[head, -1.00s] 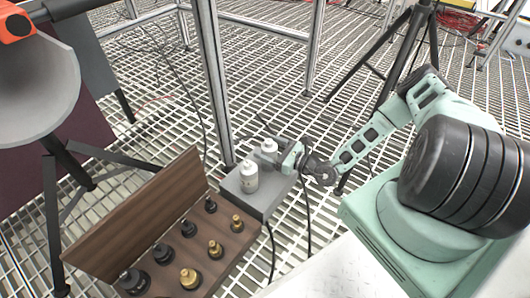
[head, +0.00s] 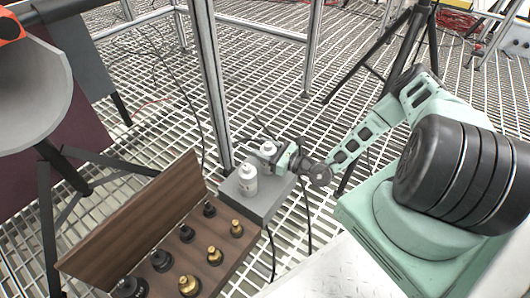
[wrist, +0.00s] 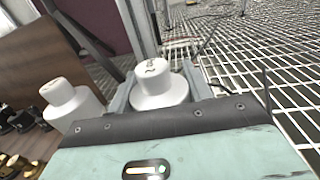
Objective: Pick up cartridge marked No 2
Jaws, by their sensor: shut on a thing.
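Two white, necked cartridges show at the small grey box (head: 262,205). The front cartridge (head: 247,183) stands upright on the box, and in the wrist view it (wrist: 72,105) is at the left, outside the jaws. My gripper (head: 268,159) is shut on the rear cartridge (head: 268,147). In the wrist view this cartridge (wrist: 158,88) is upright between the two fingers, with a dark mark on its top that looks like a 2. Its base is hidden by the gripper, so I cannot tell whether it touches the box.
An open wooden case (head: 215,262) with several black and brass weights lies in front-left of the box. A metal frame post (head: 211,85) rises just behind the box. A black tripod with a grey dish (head: 30,100) stands at the left. Cables lie on the grating.

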